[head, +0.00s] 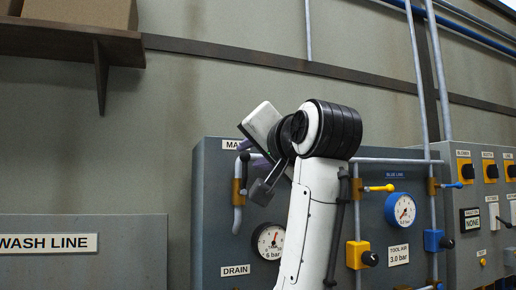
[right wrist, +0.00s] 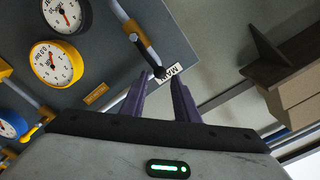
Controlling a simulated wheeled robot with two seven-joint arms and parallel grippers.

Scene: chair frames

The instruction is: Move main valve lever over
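The main valve lever (right wrist: 146,54) is a dark lever with a round black knob, on a pipe fitting beside the partly covered "MAIN" label (right wrist: 172,72) in the right wrist view. In the head view its dark knob (head: 245,156) shows at the panel's upper left, partly covered by my gripper. My right gripper (right wrist: 164,76) has two purple fingers, apart, with the knob in line with the gap at their tips. I cannot tell whether they touch it. My left gripper is not in view.
A grey panel (head: 215,215) carries pipes, a white gauge (head: 268,240), a blue gauge (head: 400,210) and a yellow lever (head: 380,188). A switch box (head: 480,240) stands at right. A wash line panel (head: 80,265) is at left, below a shelf (head: 70,42) with boxes.

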